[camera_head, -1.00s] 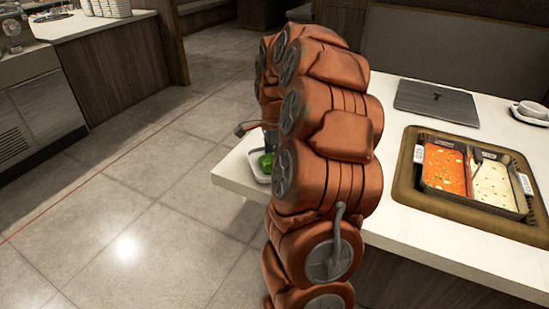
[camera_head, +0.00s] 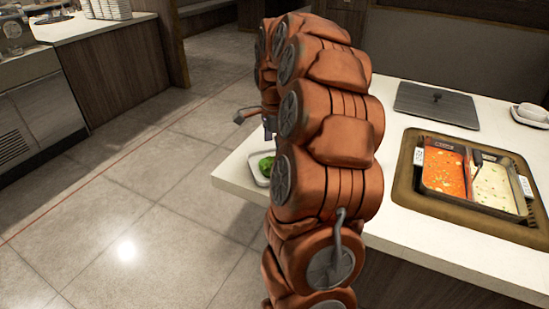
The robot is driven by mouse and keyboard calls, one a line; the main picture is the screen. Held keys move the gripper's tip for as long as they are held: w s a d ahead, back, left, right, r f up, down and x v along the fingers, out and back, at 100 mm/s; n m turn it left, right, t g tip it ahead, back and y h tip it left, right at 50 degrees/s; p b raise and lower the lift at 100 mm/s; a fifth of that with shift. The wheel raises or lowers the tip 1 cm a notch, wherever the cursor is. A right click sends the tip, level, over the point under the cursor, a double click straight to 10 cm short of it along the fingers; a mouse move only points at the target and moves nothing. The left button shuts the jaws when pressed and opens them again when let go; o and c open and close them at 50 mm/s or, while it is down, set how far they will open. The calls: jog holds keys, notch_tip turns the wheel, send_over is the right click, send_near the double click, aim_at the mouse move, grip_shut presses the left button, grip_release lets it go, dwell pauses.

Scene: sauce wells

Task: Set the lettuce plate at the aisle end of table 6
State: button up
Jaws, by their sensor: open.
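A white plate (camera_head: 258,179) with green lettuce (camera_head: 266,165) on it rests at the left end of the white table (camera_head: 232,172), near the edge. My arm hides the right part of the plate. My gripper (camera_head: 250,121) shows partly at the left of my arm, above and apart from the plate. Its jaws are open and hold nothing that I can see; much of it is hidden behind the arm.
A two-part pot (camera_head: 424,193) with red and pale soup sits in a brown-rimmed well. A dark lid (camera_head: 437,103) and a white cup (camera_head: 532,112) on a saucer lie behind it. Grey tiled floor is clear at left, before a counter (camera_head: 95,25) with stacked dishes.

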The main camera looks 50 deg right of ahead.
notch_tip(320, 180, up, 7)
jog(key=s+a+f+n+g, duration=0.1)
jog(key=s+a+n, duration=0.2)
jog(key=a+n, duration=0.55)
jog(key=s+a+f+n, duration=0.2)
jog(key=s+a+n, duration=0.15)
jog(key=a, duration=0.95)
jog(key=s+a+f+n+g, duration=0.1)
jog(key=s+a+f+n, duration=0.2)
jog(key=s+a+n, duration=0.2)
jog(key=s+a+f+n, duration=0.4)
jog(key=s+a+n, duration=0.1)
jog(key=s, duration=0.7)
jog(key=shift+s+a+f+n+g, duration=0.15)
jog(key=shift+a+f+n+g, duration=0.2)
jog(key=shift+n, duration=0.45)
jog(key=shift+d+r, duration=0.1)
jog(key=shift+d, duration=0.1)
jog(key=s+p+v, duration=0.2)
jog(key=p+v, duration=0.7)
jog(key=s+r+p+v, duration=0.1)
jog(key=s+p+v, duration=0.1)
jog(key=p+v, duration=0.7)
jog(key=shift+r+t, duration=0.45)
jog(key=shift+r, duration=0.15)
